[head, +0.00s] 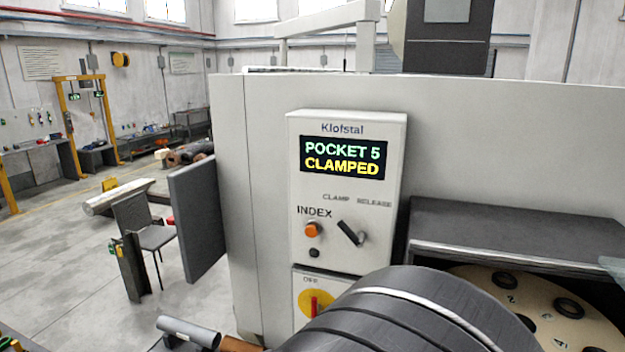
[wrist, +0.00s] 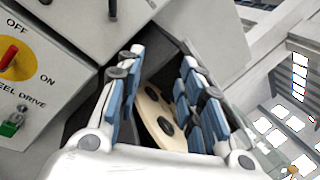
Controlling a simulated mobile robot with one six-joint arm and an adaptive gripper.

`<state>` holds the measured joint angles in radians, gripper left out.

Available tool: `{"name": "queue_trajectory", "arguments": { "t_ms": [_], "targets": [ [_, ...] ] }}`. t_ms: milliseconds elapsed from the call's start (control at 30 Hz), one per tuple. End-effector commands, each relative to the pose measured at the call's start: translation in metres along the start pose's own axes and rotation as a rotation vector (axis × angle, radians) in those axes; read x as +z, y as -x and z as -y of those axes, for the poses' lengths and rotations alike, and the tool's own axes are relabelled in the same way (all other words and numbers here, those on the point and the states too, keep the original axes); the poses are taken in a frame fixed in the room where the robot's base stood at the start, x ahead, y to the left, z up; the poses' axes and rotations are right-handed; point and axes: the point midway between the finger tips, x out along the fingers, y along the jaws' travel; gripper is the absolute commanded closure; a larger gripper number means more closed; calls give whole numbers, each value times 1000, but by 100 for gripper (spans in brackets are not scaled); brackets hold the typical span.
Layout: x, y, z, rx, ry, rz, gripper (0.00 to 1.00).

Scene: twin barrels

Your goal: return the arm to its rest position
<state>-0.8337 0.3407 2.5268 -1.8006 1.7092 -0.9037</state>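My gripper (wrist: 158,60) shows in the wrist view with its two blue-padded fingers spread apart. It is open, and I see nothing held between the pads. Beyond the gap lies part of a cream tool wheel (wrist: 152,108) with dark round pockets. In the head view a dark rounded link of my arm crosses the bottom middle, in front of the machine. My gripper cannot be clearly made out there. The control box (head: 346,190) has a display (head: 345,158) reading "POCKET 5 CLAMPED". Its black lever (head: 351,233) points up-left, toward CLAMP.
The cream wheel (head: 504,281) sits in an opening under a dark ledge (head: 500,225) at right. An orange INDEX button (head: 312,230) and a red-and-yellow switch (head: 314,303) are close to my arm. A grey panel (head: 198,218) juts out left. Beyond are a chair (head: 148,230) and open floor.

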Motion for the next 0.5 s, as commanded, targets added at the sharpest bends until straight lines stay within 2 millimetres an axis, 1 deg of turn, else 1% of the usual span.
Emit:
{"name": "queue_trajectory", "arguments": {
  "t_ms": [33, 167, 267, 300, 367, 400, 467, 500],
  "targets": [
    [-9, -7, 14, -36, -38, -54, 65],
    [-38, -19, 50, -139, -158, -209, 65],
    [-69, -22, 85, -249, -297, -364, 65],
    [-85, -20, 100, -308, -374, -440, 65],
    [-112, -12, 126, -420, -526, -573, 65],
    [-131, -1, 141, -509, -651, -672, 65],
    [-157, 20, 156, -653, -863, -817, 65],
    [-169, 36, 161, -752, -1011, -906, 65]
  ]
}}
